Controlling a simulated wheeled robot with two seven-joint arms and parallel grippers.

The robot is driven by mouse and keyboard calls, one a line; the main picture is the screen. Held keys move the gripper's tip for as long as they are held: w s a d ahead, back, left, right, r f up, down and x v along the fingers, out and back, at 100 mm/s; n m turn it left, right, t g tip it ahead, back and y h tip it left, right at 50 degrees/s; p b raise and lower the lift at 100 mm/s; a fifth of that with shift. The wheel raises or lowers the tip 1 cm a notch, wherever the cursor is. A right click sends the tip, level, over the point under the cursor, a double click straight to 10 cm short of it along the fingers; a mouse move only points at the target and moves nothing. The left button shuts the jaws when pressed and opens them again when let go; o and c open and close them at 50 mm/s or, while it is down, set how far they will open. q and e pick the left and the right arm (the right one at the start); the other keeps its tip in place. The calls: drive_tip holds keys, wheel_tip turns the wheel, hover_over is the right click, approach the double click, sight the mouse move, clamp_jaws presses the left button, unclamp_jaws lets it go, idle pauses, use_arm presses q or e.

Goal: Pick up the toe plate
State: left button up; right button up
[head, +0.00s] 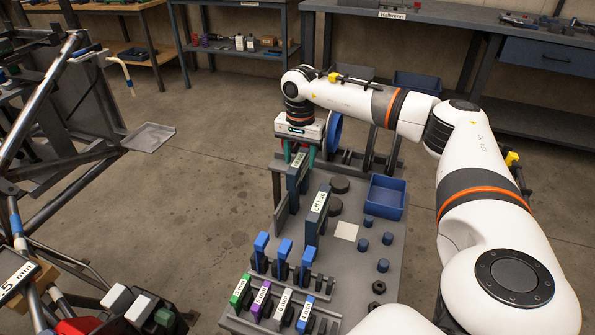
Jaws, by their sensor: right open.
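My right gripper (301,151) points down at the far end of the grey tool cart. Its teal fingers are apart, around or just above the top of an upright blue-grey plate (294,188) with a small white label. I cannot tell whether the fingers touch it. A second upright blue-grey plate (312,220) with a larger label stands nearer, to the right. The labels are too small to read surely, so I cannot tell for certain which one is the toe plate. My left gripper is not in view.
The cart (345,283) also holds a blue bin (385,197), a blue ring (334,132), several blue cylinders and a rack of colour-tagged tools (283,252). A tube chassis (38,125) with a flat tray (149,138) stands left. Open floor (205,190) lies between.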

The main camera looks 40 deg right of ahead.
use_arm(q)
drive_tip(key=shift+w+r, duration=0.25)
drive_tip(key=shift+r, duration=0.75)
use_arm(e)
drive_tip(key=shift+w+f, duration=0.15)
drive_tip(key=shift+f, duration=1.65)
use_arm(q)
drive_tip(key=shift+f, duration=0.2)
use_arm(e)
drive_tip(key=shift+f, duration=0.2)
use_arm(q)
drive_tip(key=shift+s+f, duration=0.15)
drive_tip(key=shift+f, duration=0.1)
use_arm(e)
drive_tip(key=shift+c, duration=0.6)
drive_tip(key=c, duration=0.9)
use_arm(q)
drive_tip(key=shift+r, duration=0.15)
use_arm(e)
clamp_jaws()
